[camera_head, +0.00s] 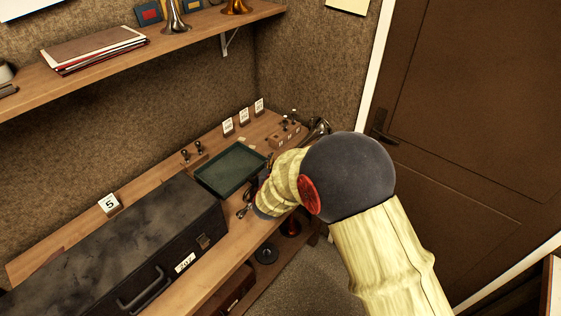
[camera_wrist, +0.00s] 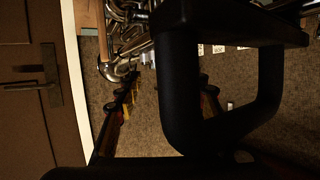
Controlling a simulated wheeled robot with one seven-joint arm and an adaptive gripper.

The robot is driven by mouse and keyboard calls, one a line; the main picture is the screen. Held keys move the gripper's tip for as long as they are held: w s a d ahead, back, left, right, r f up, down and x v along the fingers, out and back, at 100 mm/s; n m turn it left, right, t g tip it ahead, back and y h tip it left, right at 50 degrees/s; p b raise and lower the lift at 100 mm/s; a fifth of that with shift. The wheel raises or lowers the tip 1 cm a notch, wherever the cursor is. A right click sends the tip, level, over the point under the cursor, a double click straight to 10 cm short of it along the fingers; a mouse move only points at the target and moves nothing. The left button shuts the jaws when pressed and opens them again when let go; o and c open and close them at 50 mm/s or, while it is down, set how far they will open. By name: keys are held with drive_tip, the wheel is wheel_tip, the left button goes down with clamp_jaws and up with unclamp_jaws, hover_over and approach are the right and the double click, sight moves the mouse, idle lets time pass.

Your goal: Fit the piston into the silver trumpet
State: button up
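In the wrist view, silver tubing and a bell-like curve (camera_wrist: 118,68), which look like the silver trumpet, lie at the top centre. In the head view, bright metal (camera_head: 320,127) shows at the bench's far end, partly behind my arm. I see nothing gripped, but a large black loop hides part of the gap. I cannot single out the piston; small upright metal parts stand by a wooden block (camera_head: 285,137).
A green tray (camera_head: 207,183) lies on the bench beside a smaller block with dark knobs (camera_head: 194,157). A long black case (camera_head: 120,250) fills the near bench. White number cards (camera_head: 243,115) stand behind. A shelf (camera_head: 190,38) hangs above; a brown door (camera_head: 470,110) is right.

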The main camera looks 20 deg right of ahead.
drive_tip(key=v, duration=1.1)
drive_tip(key=shift+s, duration=0.15)
drive_tip(key=shift+a+r, duration=0.1)
drive_tip(key=shift+a, duration=0.05)
drive_tip(key=s+a+r+n+g+y+b, duration=0.1)
drive_tip(key=s+a+r+n+y, duration=0.15)
drive_tip(key=r+y, duration=0.2)
drive_tip(key=s+a+r+n+g+y+b, duration=0.1)
drive_tip(key=s+a+r+y, duration=0.2)
drive_tip(key=r, duration=0.3)
drive_tip(key=s+d+g+h, duration=0.1)
drive_tip(key=s+d, duration=0.4)
drive_tip(key=s, duration=0.7)
drive_tip(key=s+d+n+g+h+b, duration=0.1)
drive_tip(key=s+d+g, duration=0.3)
drive_tip(key=s, duration=0.9)
drive_tip(key=shift+d+r, duration=0.4)
